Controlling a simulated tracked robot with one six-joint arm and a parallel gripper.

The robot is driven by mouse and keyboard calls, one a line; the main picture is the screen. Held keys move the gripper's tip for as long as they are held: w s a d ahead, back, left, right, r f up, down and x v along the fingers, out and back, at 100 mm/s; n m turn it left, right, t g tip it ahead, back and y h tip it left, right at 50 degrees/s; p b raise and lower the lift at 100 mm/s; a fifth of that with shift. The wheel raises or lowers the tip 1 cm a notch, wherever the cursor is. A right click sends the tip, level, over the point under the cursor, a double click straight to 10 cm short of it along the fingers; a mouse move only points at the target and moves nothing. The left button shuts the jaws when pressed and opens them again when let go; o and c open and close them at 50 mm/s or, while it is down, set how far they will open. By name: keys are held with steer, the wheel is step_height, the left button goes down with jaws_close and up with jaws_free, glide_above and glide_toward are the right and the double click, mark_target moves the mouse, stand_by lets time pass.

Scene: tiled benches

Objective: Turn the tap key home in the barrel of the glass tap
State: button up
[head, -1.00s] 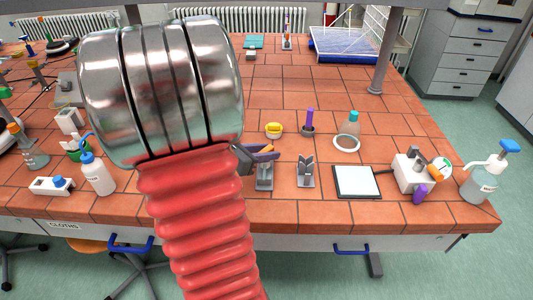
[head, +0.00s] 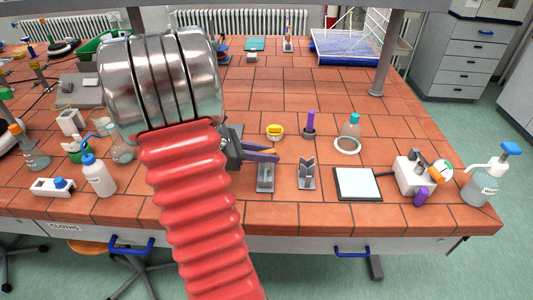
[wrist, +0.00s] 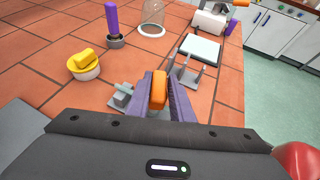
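My gripper (head: 276,155) has purple fingers and is in the air over the front part of the bench, above a grey stand (head: 264,178). In the wrist view its fingers (wrist: 163,88) stand on both sides of an orange piece (wrist: 158,90), which looks like the handle of the tap key, and appear shut on it. The key's lower end is hidden. A white block (head: 408,171) at the front right carries an orange part (head: 436,175) and a purple part (head: 421,196). I cannot tell for sure which thing is the glass tap, and no barrel opening shows clearly.
A forked grey stand (head: 306,174) and a white-topped pad (head: 357,183) lie between my gripper and the white block. Behind are a yellow-lidded pot (head: 274,132), a purple-handled tool (head: 310,123) in a holder, and a teal-stoppered flask (head: 352,128). The tiles behind these are mostly clear.

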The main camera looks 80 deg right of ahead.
steer(key=o, duration=0.5)
steer(key=shift+s+a+f, duration=0.2)
steer(key=shift+a+f, duration=0.1)
steer(key=shift+f, duration=0.1)
steer(key=shift+w, duration=0.1)
steer(key=shift+w+d+r, duration=0.1)
steer(key=shift+r, duration=0.15)
steer(key=v, duration=1.3)
steer(key=shift+w, duration=0.2)
steer(key=shift+r, duration=0.1)
